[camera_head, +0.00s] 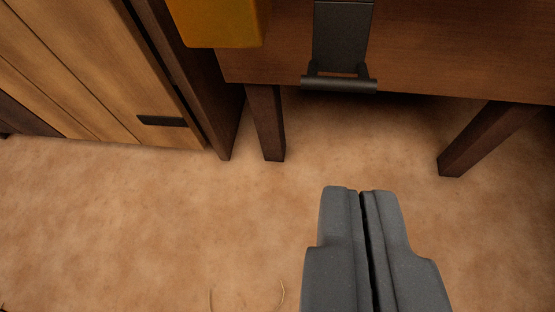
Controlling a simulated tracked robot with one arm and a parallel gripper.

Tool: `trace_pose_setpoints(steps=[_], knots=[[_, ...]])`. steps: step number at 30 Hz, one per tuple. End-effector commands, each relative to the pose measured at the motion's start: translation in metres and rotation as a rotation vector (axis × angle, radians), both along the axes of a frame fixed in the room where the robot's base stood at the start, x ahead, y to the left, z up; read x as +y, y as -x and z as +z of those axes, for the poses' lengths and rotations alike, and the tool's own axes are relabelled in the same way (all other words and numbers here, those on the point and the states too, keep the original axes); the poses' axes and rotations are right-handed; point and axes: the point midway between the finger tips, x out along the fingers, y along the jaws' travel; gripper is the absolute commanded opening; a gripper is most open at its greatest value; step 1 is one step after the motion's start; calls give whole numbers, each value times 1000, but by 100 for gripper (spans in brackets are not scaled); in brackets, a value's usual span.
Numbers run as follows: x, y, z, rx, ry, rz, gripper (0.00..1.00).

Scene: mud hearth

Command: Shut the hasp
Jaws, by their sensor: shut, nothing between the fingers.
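A dark metal hasp (342,40) hangs on the front of a brown wooden chest or table box (450,45). Its lower end is a crossbar (340,84) that sits near the bottom edge of the box front. My gripper (361,192) is grey, shut and empty. In the picture it is below the hasp and slightly right of it, apart from it, with the floor behind.
The box stands on dark wooden legs (266,125). A yellow-orange block (222,22) is at the top, left of the hasp. A plank door or cabinet (90,75) with a dark strip (162,121) stands at the left. The earthen floor (150,220) is mostly clear.

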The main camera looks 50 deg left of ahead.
Motion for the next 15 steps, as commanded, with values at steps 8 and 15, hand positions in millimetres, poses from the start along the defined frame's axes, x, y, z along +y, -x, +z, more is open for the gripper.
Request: trace_pose_setpoints(steps=[8,15], knots=[[18,-23,-19,-2,-1,3,0],[37,-53,-41,-3,-1,2,0]])
